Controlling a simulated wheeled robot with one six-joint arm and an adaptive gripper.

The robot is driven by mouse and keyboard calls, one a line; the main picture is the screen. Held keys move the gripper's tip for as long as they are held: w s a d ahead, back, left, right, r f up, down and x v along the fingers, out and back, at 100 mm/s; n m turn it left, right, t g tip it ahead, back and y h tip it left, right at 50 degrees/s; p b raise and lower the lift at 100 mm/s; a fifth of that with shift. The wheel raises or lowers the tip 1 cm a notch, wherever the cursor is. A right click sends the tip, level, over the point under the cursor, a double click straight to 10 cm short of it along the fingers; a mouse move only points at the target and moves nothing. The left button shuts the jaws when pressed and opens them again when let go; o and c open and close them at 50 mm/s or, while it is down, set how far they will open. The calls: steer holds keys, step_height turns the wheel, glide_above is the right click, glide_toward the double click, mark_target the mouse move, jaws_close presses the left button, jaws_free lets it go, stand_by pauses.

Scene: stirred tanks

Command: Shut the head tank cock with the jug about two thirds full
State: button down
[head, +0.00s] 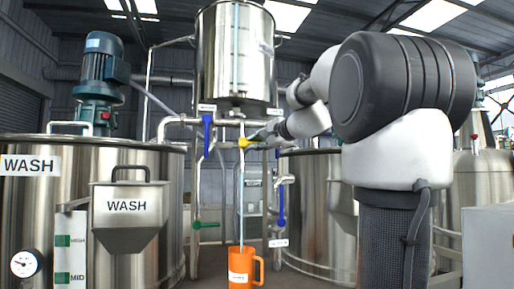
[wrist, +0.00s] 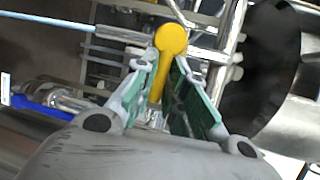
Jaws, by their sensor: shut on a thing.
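The head tank (head: 235,55) is the steel vessel up at the middle. Its yellow cock (head: 243,142) is on the pipework below, and a thin pale-blue stream (head: 241,195) falls from there into the orange jug (head: 240,268) on the floor. The jug is opaque from here, so its level is hidden. My gripper (head: 256,138) reaches in from the right at the cock. In the wrist view the yellow lever (wrist: 172,42) lies between the fingers of my gripper (wrist: 166,75), which are shut on it. The stream (wrist: 45,20) shows at upper left.
A blue lever (head: 207,135) hangs left of the cock; another blue lever (head: 281,205) and a green lever (head: 205,225) sit lower. The wash tank (head: 150,190), with a WASH hopper (head: 130,215), stands left. Another steel tank (head: 320,215) stands right, behind my arm.

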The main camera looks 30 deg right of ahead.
steer(key=shift+r, duration=0.1)
steer(key=c, duration=1.5)
jaws_free()
steer(key=shift+o, duration=0.2)
steer(key=v, duration=1.2)
